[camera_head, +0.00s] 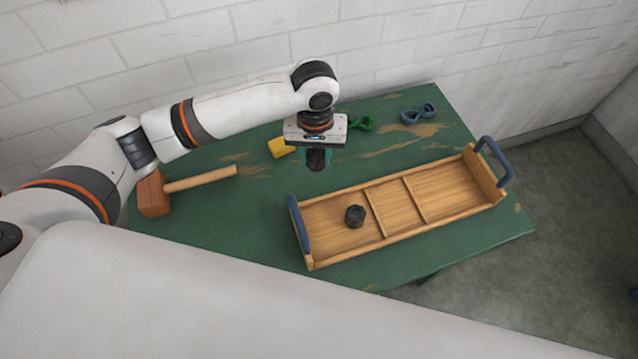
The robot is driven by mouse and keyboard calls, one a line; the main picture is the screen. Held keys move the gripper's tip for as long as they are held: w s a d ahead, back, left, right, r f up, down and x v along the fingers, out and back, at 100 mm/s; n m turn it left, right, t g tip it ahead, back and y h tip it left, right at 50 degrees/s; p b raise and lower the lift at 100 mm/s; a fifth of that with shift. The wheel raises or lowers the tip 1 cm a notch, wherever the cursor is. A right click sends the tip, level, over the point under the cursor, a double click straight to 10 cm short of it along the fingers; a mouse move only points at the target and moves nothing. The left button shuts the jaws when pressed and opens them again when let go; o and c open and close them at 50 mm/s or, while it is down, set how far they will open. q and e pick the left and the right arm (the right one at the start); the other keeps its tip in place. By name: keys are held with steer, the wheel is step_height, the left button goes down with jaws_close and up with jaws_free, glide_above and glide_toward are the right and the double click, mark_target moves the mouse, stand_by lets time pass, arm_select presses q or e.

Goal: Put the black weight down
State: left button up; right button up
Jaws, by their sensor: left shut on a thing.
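My left gripper (317,163) points down above the green table, behind the left end of the wooden tray (374,243). Another black round weight (355,215) stands in the left compartment of the tray, apart from the gripper. My right gripper is not in view.
A wooden mallet (154,195) lies at the left. A yellow block (281,148), a green skein (361,124) and a blue skein (418,114) lie at the back. The tray's middle and right compartments are empty. Blue handles (494,160) rise at its ends.

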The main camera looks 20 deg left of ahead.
mark_target(316, 183)
arm_select(q)
step_height(316, 183, down, 4)
steer(key=shift+r, duration=0.1)
steer(key=shift+f, duration=2.05)
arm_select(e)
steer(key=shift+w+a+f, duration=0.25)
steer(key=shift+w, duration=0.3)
arm_select(q)
steer(key=o, duration=1.3)
steer(key=shift+f, duration=0.15)
steer(key=shift+c, duration=0.2)
